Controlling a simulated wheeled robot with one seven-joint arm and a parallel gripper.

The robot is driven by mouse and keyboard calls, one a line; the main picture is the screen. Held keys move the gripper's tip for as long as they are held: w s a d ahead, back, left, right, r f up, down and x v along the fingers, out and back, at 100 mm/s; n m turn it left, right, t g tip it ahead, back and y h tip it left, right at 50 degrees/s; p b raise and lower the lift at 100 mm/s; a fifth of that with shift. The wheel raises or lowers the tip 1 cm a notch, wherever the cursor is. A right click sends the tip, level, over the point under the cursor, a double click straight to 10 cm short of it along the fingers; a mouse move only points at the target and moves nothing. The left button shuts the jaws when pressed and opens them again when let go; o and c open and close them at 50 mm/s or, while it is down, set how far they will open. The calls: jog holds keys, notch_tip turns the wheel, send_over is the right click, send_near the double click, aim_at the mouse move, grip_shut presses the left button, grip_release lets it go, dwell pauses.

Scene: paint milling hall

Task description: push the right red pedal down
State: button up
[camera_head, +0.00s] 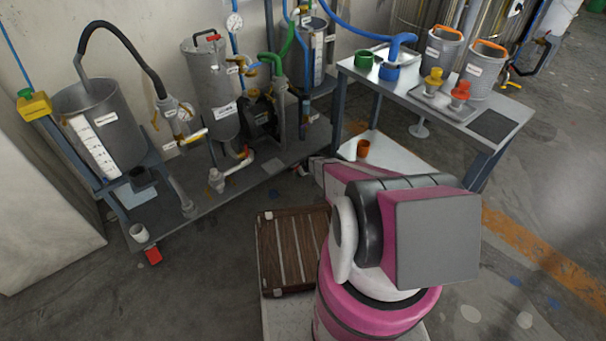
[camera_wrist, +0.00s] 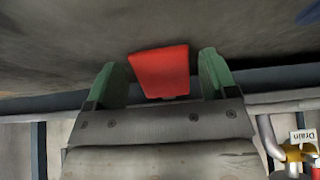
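In the wrist view, a flat red pedal (camera_wrist: 160,72) shows between the two green fingertips of my gripper (camera_wrist: 162,80). The fingers are spread wide, with a visible gap on each side of the pedal. I cannot tell how far beyond the fingertips the pedal is. In the head view, one red pedal (camera_head: 153,256) sticks out low at the left front corner of the dark equipment platform. My gripper is not clearly visible there, and my arm covers the area around it. I see no second pedal in the head view.
The grey platform (camera_head: 205,205) carries tanks, pipes and pumps. A table (camera_head: 420,98) with cups and two buckets stands right of it. A brown slatted crate (camera_head: 290,252) lies beside my base. A yellow drain valve (camera_wrist: 296,153) shows in the wrist view. Floor at left front is clear.

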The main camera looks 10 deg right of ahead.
dwell(0.3)
jog(key=v, duration=1)
jog(key=shift+s+r, duration=0.15)
jog(key=shift+r, duration=0.15)
jog(key=shift+r, duration=0.1)
jog(key=s+a+r+m+g+h, duration=0.1)
jog(key=s+r+m, duration=0.1)
jog(key=s+r, duration=0.8)
jog(key=s+a+r+m+g+h, duration=0.1)
jog(key=s+r+m+g, duration=0.1)
jog(key=s+r, duration=0.9)
jog(key=s+a+r+m+g, duration=0.1)
jog(key=s+r, duration=0.9)
jog(key=r, duration=1)
jog(key=shift+s+a+m+g+h, duration=0.15)
jog(key=shift+a+m+g+h, duration=0.05)
jog(key=shift+m+g+h, duration=0.25)
